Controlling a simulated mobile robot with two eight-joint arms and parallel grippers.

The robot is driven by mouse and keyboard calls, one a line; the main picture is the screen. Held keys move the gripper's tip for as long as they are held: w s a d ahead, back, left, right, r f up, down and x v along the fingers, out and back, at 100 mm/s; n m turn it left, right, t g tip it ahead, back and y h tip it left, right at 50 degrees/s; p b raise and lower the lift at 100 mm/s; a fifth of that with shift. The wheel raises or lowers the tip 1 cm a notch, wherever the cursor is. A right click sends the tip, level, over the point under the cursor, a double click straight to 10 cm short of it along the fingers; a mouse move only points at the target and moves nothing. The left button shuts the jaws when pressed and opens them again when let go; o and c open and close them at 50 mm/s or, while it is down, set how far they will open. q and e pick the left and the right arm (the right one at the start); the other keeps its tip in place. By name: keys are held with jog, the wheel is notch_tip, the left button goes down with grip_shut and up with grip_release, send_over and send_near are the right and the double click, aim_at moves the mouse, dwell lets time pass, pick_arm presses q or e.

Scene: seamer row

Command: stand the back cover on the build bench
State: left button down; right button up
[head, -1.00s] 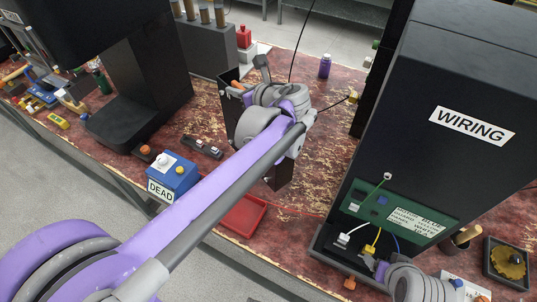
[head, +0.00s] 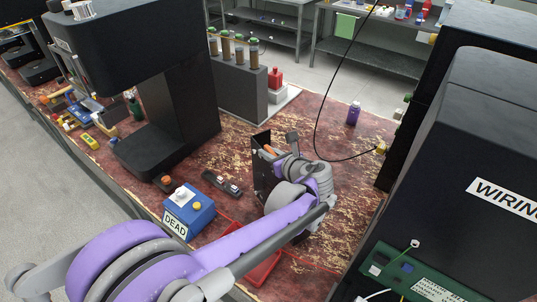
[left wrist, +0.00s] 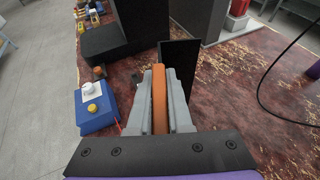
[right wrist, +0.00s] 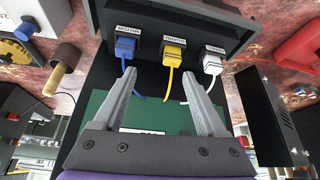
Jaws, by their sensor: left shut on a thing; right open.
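The back cover (head: 261,170) is a black upright panel with an orange grip, over the middle of the build bench (head: 345,190). My left gripper (head: 284,160) is shut on it. In the left wrist view the orange grip (left wrist: 159,98) lies between the fingers and the black panel (left wrist: 181,66) stands beyond them. The arm hides part of the cover. I cannot tell whether its lower edge touches the bench. My right gripper (right wrist: 165,95) is open and empty in the right wrist view, near blue, yellow and white plugs (right wrist: 172,52).
A blue box labelled DEAD (head: 188,211) and a red tray (head: 265,268) lie near the front edge. A black press-like machine (head: 165,110), a grey block (head: 240,88) and a purple bottle (head: 353,113) stand around. The black WIRING cabinet (head: 470,150) is at right. Bare bench lies between.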

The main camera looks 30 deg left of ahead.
pick_arm(q)
jog(key=shift+f, duration=0.2)
jog(key=shift+f, duration=0.2)
jog(key=c, duration=0.8)
grip_release()
jog(key=shift+c, duration=0.2)
jog(key=shift+r, duration=0.2)
jog(key=v, duration=1.2)
jog(key=shift+b, duration=0.35)
